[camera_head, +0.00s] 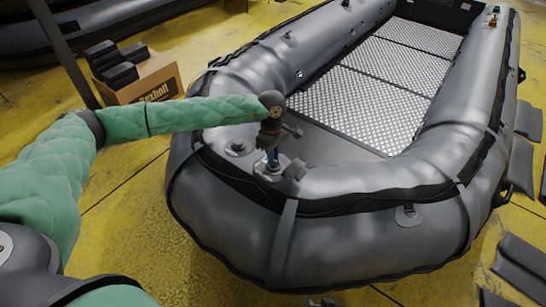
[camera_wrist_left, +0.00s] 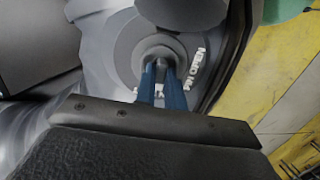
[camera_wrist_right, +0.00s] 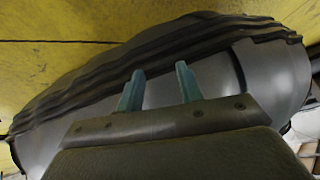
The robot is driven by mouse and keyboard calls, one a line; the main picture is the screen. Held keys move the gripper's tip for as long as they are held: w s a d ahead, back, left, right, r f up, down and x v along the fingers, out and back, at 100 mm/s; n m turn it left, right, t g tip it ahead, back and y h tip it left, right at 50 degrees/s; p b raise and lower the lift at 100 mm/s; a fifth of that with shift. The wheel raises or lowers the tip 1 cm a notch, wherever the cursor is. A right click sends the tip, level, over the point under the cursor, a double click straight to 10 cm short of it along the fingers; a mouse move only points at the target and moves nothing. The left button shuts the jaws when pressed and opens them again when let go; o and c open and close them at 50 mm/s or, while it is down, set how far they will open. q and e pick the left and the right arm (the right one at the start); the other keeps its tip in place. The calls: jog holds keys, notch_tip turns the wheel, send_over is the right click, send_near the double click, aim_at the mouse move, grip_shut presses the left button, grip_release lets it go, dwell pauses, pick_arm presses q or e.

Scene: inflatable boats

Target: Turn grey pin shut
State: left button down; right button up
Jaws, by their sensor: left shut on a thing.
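The grey pin (camera_wrist_left: 160,56) sits in the middle of a round grey valve (camera_wrist_left: 150,42) on the boat's tube, with white lettering around it that I cannot read for sure. My left gripper (camera_wrist_left: 164,68) points down at the valve, its two blue fingers close together on the pin. In the head view the left gripper (camera_head: 272,160) is over the front corner of the boat, and its fingers hide most of the pin. My right gripper (camera_wrist_right: 157,70) has its two teal fingers wide apart with nothing between them, facing the boat's dark-striped side.
The grey inflatable boat (camera_head: 350,225) with a metal tread floor (camera_head: 370,85) fills the middle. Another round valve (camera_head: 238,148) lies left of the gripper. A cardboard box (camera_head: 150,82) with black items stands at back left. Grey pieces (camera_head: 520,262) lie on the yellow floor at right.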

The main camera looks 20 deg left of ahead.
pick_arm(q)
jog(key=shift+w+r, duration=0.1)
jog(key=c, duration=1.5)
grip_release()
